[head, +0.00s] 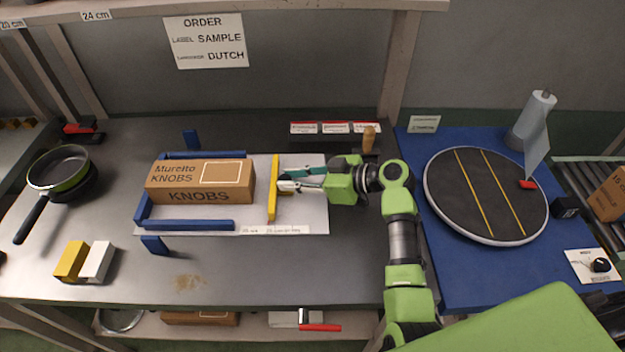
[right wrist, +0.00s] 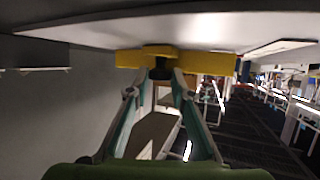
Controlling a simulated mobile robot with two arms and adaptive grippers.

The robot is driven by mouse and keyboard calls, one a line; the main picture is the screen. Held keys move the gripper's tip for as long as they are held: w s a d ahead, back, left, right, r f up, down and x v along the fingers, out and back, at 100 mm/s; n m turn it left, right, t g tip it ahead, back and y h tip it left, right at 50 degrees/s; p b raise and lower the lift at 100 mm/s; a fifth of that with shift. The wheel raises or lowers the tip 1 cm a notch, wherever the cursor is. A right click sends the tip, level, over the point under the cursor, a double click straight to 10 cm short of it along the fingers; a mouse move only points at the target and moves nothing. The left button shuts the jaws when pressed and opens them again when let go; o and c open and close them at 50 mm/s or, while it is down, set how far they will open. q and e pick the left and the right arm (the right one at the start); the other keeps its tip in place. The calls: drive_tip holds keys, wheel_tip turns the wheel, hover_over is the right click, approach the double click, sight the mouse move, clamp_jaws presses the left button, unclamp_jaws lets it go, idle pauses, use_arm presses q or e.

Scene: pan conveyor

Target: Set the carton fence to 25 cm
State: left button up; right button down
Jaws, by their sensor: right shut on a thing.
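The yellow carton fence (head: 273,190) stands across the white board (head: 312,215), right of the brown KNOBS carton (head: 200,182). A gap shows between fence and carton. My right gripper (head: 286,185) reaches in from the right and is shut on the fence at its right side. In the right wrist view the yellow fence (right wrist: 207,65) runs across the top, with the fingertips (right wrist: 160,82) at a dark part in its middle. The scale strip (head: 275,230) lies at the board's front edge; its marks are too small to read surely. My left gripper is not in view.
Blue rails (head: 190,225) frame the carton. A pan (head: 60,170) and yellow and white blocks (head: 83,262) are at the left. A wooden-handled tool (head: 369,138) stands behind my right arm. A round turntable (head: 470,200) lies on the blue mat at the right.

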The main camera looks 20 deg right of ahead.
sight(275, 179)
drive_tip(key=a, duration=0.2)
drive_tip(key=w+a, duration=0.1)
drive_tip(key=a, duration=0.1)
drive_tip(key=shift+w, duration=0.1)
drive_tip(key=c, duration=1.8)
unclamp_jaws()
drive_tip(key=shift+s+d+r, duration=0.15)
drive_tip(key=shift+s+d, duration=0.1)
drive_tip(key=shift+d, duration=0.15)
drive_tip(key=v, duration=1.1)
drive_tip(key=shift+s+a, duration=0.1)
drive_tip(key=shift+s, duration=0.05)
